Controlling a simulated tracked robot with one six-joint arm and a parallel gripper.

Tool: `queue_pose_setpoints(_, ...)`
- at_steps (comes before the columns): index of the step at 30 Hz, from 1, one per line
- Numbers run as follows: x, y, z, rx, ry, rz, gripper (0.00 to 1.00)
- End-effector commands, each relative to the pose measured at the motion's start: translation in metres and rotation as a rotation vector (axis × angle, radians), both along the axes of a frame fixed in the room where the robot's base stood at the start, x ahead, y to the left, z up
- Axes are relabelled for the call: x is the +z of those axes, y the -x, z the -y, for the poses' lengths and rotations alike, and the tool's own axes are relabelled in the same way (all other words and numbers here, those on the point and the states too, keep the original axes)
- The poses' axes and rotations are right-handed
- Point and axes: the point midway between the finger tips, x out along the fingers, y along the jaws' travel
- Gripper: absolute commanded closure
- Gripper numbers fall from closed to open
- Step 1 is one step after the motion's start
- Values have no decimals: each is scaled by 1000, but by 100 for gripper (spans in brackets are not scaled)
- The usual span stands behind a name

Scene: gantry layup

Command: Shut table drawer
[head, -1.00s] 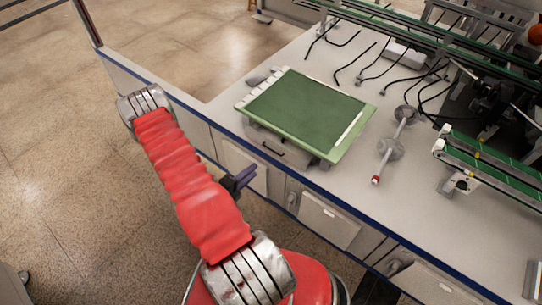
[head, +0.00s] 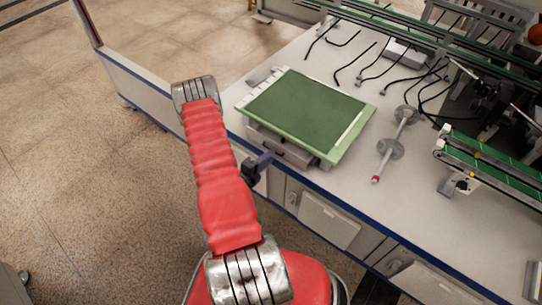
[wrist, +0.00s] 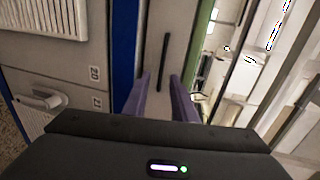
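The table drawer (head: 292,153) is a light grey front under the green-topped board (head: 308,112), near the blue table edge. In the wrist view the drawer front (wrist: 181,50) is pale, with a dark bar handle (wrist: 165,62). How far the drawer stands out is hard to tell. My gripper (head: 265,158) is close in front of the drawer, partly hidden by my red arm. In the wrist view my gripper (wrist: 160,80) has two purple fingers apart, pointing at the drawer front. The handle lies between them in the picture; nothing is held, and contact is unclear.
Cabinet doors (head: 328,220) line the table front. The blue table edge (wrist: 122,50) runs beside the drawer. A grey rod with discs (head: 391,148) lies right of the board, black hooks (head: 352,62) behind it, and a green conveyor (head: 490,165) stands farther right. The floor at left is clear.

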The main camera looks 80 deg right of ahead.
Motion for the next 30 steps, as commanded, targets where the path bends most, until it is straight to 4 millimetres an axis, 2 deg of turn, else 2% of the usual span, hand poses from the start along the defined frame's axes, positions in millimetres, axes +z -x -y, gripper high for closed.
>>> queue_pose_setpoints(6, -4, 8, 17, -1, 0, 1, 75)
queue_pose_setpoints(16, -4, 8, 20, 0, 0, 1, 75)
queue_pose_setpoints(27, -4, 8, 20, 0, 0, 1, 100)
queue_pose_setpoints(30, -5, 8, 19, 0, -1, 1, 100)
